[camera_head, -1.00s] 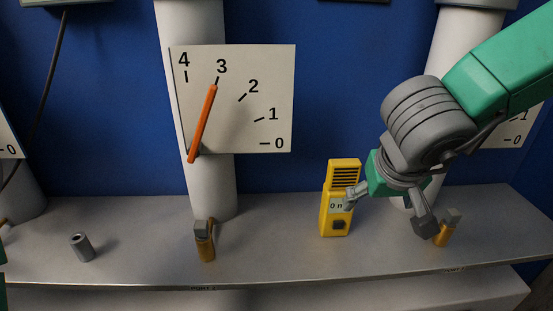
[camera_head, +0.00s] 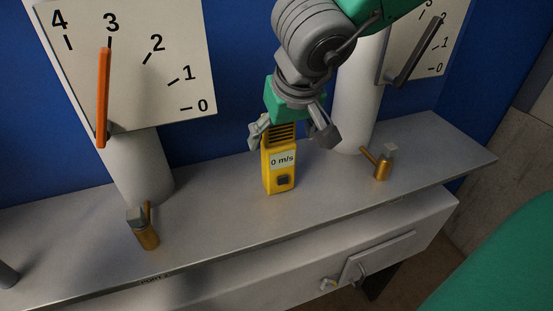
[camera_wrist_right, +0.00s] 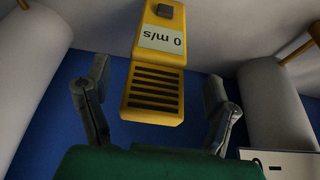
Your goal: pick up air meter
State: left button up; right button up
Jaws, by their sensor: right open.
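The air meter (camera_head: 281,172) is a yellow upright box with a black slotted top and a display reading "0 m/s". It stands on the grey shelf (camera_head: 218,205). My right gripper (camera_head: 292,140) is open above and around its top, with one finger on each side. In the right wrist view the air meter (camera_wrist_right: 158,70) lies between the spread fingers of the right gripper (camera_wrist_right: 155,105), with a gap on both sides. My left gripper is not in view.
Brass valves stand on the shelf to the left (camera_head: 147,236) and right (camera_head: 382,167) of the meter. White columns and dial boards, one with an orange pointer (camera_head: 103,97), stand behind. A drawer-like front (camera_head: 375,258) is below the shelf.

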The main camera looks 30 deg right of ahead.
aim_at(279, 141)
jog(key=x, duration=0.2)
jog(key=d+b+x, duration=0.1)
jog(key=x, duration=0.1)
jog(key=shift+w, duration=0.2)
jog(key=shift+w+a+f, duration=0.1)
jog(key=shift+w+f, duration=0.1)
jog(key=shift+f, duration=0.15)
jog(key=shift+w+a, duration=0.1)
jog(key=shift+a, duration=0.05)
jog(key=shift+a+r, duration=0.1)
jog(key=shift+a, duration=0.05)
jog(key=shift+a+r, duration=0.1)
jog(key=c, duration=0.3)
jog(key=shift+s, duration=0.2)
jog(key=c, duration=1.1)
jog(key=shift+w, duration=0.1)
jog(key=shift+d, duration=0.3)
